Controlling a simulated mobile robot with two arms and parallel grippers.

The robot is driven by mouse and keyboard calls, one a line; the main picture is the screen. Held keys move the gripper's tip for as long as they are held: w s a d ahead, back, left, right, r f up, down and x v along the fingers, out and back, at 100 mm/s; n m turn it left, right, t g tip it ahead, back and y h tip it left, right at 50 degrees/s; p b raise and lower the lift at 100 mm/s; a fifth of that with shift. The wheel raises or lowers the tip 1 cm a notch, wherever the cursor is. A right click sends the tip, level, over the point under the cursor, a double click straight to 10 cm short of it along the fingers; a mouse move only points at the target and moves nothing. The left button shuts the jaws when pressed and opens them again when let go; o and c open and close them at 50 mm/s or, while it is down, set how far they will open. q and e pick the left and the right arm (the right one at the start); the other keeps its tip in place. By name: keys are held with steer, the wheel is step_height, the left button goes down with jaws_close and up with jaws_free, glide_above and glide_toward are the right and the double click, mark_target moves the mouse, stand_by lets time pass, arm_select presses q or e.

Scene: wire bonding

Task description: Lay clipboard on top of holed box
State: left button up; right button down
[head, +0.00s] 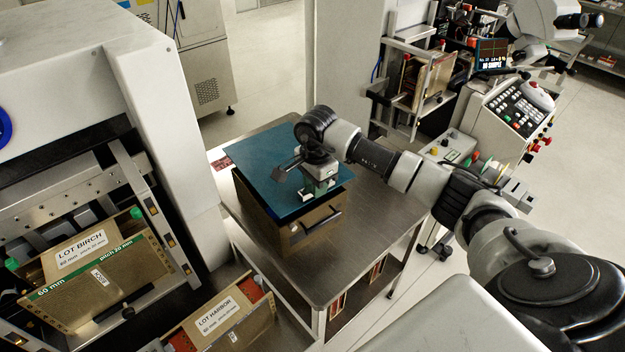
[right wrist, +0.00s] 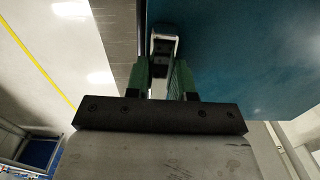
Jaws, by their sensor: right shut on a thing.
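The clipboard is a flat blue-teal board (head: 265,163) lying level over the brown holed box (head: 291,232) in the head view. It covers the box's top; I cannot tell whether it touches the box or hovers slightly above. A dark slot (head: 322,222) shows in the box's front face. My right gripper (head: 318,192) is at the board's near right edge, shut on the clipboard. In the right wrist view the green fingers (right wrist: 163,75) close around a small pale piece at the board's edge, and the blue board (right wrist: 240,55) fills the right side. My left gripper is out of view.
The box stands on a steel table (head: 365,235) with free room to its right and a lower shelf. A large white machine (head: 95,65) stands at left, with a LOT BIRCH holder (head: 80,265) and a LOT HARBOR holder (head: 225,320). A control console (head: 500,115) is at right.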

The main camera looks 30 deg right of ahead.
steer(key=shift+f+b, duration=0.4)
steer(key=shift+f, duration=0.45)
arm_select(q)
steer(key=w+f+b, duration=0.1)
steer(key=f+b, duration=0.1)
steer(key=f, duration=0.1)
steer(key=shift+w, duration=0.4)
arm_select(e)
step_height(320, 180, down, 3)
steer(key=shift+w+f, duration=0.1)
steer(key=shift+f, duration=0.1)
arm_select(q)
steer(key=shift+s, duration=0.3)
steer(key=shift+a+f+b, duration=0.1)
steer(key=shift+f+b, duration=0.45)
arm_select(e)
steer(key=shift+f, duration=0.55)
steer(key=c, duration=0.9)
jaws_free()
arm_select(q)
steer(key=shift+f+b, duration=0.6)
arm_select(e)
step_height(320, 180, up, 11)
steer(key=shift+f, duration=0.1)
